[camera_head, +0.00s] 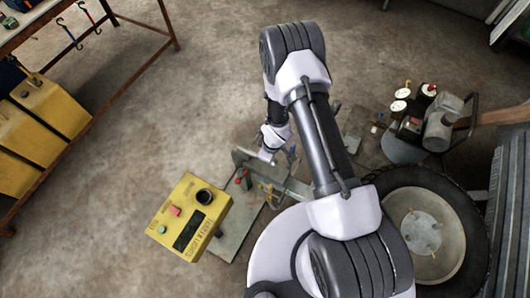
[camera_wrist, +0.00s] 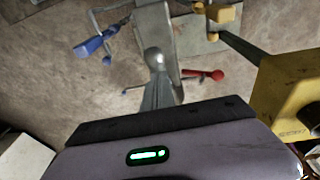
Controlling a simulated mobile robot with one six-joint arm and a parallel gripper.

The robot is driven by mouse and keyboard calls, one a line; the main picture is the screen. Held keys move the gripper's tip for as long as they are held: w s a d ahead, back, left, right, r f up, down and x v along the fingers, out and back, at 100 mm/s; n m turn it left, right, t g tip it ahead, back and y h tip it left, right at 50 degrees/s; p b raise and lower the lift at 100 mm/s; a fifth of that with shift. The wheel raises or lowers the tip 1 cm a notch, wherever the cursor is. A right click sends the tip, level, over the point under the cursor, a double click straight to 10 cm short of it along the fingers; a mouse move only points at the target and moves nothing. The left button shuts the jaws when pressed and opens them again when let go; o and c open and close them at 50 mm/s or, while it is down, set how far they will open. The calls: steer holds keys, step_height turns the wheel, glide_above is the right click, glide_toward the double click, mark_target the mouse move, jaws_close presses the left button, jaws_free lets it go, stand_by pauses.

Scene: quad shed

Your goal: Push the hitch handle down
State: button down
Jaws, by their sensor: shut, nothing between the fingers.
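A grey metal hitch assembly on a plate (camera_head: 236,228) stands on the floor below my arm in the head view. A red-ended handle (camera_head: 241,174) and a blue handle (camera_head: 291,150) stick out near it. In the wrist view the grey hitch bar (camera_wrist: 153,22) runs up from the middle, with the red-ended handle (camera_wrist: 216,75) to its right and the blue handle (camera_wrist: 95,42) to its left. I cannot tell which is the hitch handle. My gripper (camera_head: 266,154) is shut and empty above the hitch; its fingers (camera_wrist: 157,66) point toward the bar. Contact cannot be judged.
A yellow control box (camera_head: 190,217) stands close left of the hitch. A tyred wheel (camera_head: 432,225) and a grey motor-like unit (camera_head: 442,128) are to the right. A bench (camera_head: 120,88) with yellow cases is at left. The floor between is clear.

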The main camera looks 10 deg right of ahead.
steer(key=shift+s+d+f, duration=0.15)
steer(key=shift+s+f, duration=0.3)
steer(key=shift+s, duration=0.1)
steer(key=r+p, duration=0.2)
steer(key=r, duration=0.1)
steer(key=a+r+p, duration=0.1)
steer(key=r, duration=0.1)
steer(key=shift+w+r, duration=0.2)
steer(key=shift+w, duration=0.15)
steer(key=s+d+r+p, duration=0.2)
steer(key=s+d+r, duration=0.2)
steer(key=r, duration=0.3)
steer(key=shift+r, duration=0.15)
